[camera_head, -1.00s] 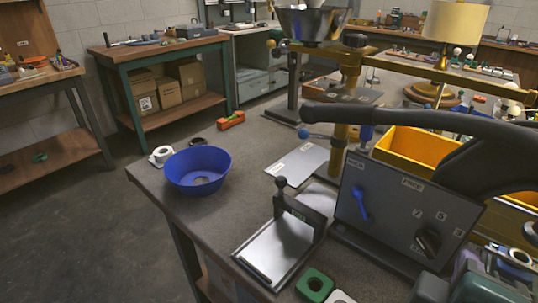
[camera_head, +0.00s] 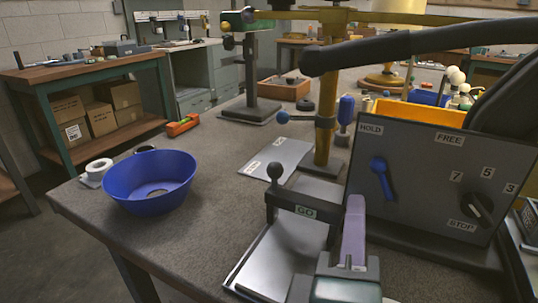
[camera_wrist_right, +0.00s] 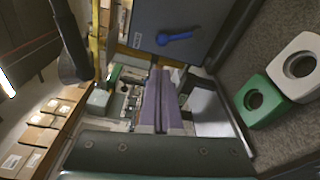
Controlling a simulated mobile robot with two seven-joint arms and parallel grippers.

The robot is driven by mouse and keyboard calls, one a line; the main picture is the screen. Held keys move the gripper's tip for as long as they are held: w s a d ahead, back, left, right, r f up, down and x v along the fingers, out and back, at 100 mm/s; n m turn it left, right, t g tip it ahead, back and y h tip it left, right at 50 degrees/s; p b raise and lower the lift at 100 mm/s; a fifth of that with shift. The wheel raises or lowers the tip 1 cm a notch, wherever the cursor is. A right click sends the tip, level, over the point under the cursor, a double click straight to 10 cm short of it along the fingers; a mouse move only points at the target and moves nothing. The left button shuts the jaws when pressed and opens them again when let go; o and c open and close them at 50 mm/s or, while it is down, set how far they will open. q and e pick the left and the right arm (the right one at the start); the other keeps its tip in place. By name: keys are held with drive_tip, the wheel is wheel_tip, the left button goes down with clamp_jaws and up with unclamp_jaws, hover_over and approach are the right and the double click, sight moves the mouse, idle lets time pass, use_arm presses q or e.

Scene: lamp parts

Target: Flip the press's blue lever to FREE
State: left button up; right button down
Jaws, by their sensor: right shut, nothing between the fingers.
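The press's grey panel (camera_head: 420,135) carries the labels HOLD (camera_head: 370,129) at upper left and FREE (camera_head: 449,140) to its right. The blue lever (camera_head: 381,176) sits under HOLD, its rounded end up and to the left, on the HOLD side. In the right wrist view the lever (camera_wrist_right: 175,38) lies above the fingertips. My right gripper (camera_head: 355,205) has purple fingers, shut and empty, below and left of the lever and apart from it. Its fingers also show in the right wrist view (camera_wrist_right: 159,75). My left gripper is not in view.
A dial (camera_head: 478,208) with numbers and STOP sits at the panel's lower right. A GO handle (camera_head: 290,205) stands left of my gripper. A thick dark arm (camera_head: 420,45) overhangs the panel. A blue bowl (camera_head: 150,182) is at left; bench between is mostly clear.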

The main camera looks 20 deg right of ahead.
sight(359, 159)
drive_tip(key=x, duration=1)
